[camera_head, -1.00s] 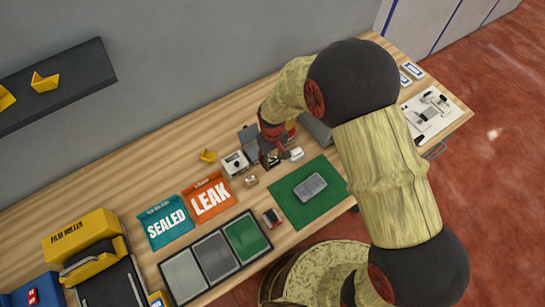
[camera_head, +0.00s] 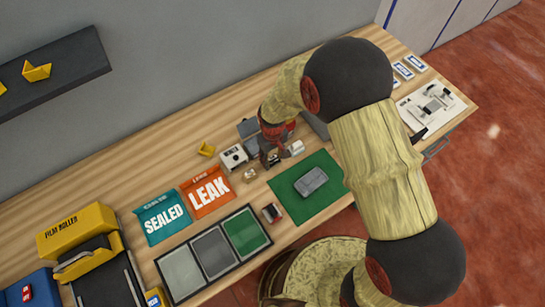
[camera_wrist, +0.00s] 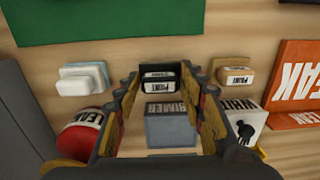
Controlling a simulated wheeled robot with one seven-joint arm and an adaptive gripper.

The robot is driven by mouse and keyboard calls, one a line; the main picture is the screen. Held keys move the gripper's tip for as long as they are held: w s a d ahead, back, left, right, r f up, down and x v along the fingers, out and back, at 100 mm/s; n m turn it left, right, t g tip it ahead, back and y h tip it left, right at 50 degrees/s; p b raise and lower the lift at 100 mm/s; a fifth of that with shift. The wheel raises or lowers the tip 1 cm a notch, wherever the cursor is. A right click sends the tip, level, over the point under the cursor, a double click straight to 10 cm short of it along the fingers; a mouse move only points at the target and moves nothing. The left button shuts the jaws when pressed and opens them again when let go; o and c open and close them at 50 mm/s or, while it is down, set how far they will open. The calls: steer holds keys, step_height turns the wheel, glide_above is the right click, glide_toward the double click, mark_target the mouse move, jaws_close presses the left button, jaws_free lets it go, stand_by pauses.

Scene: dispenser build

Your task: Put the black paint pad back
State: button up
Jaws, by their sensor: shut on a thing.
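The black paint pad (camera_wrist: 160,85) has a white band and a printed label. In the wrist view it sits between the two fingertips of my gripper (camera_wrist: 162,88). My gripper is shut on it; in the head view my gripper (camera_head: 272,152) is low over the bench and hides most of the pad. I cannot tell whether the pad touches the wood. A white pad (camera_wrist: 82,78) is to its left in the wrist view and a tan paint pad (camera_wrist: 234,74) to its right, both apart from it.
A green mat (camera_head: 330,200) with a grey block (camera_head: 312,180) lies nearby. The orange LEAK tray (camera_head: 208,192) is left.

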steer(key=shift+f+b, duration=0.3)
steer(key=shift+f, duration=0.25)
steer(key=o, duration=1.1)
steer(key=shift+o, duration=0.5)
steer(key=o, duration=0.6)
steer(key=shift+c, duration=0.2)
steer(key=shift+r, duration=0.1)
steer(key=shift+r+p, duration=2.65)
steer(key=shift+r, duration=1.3)
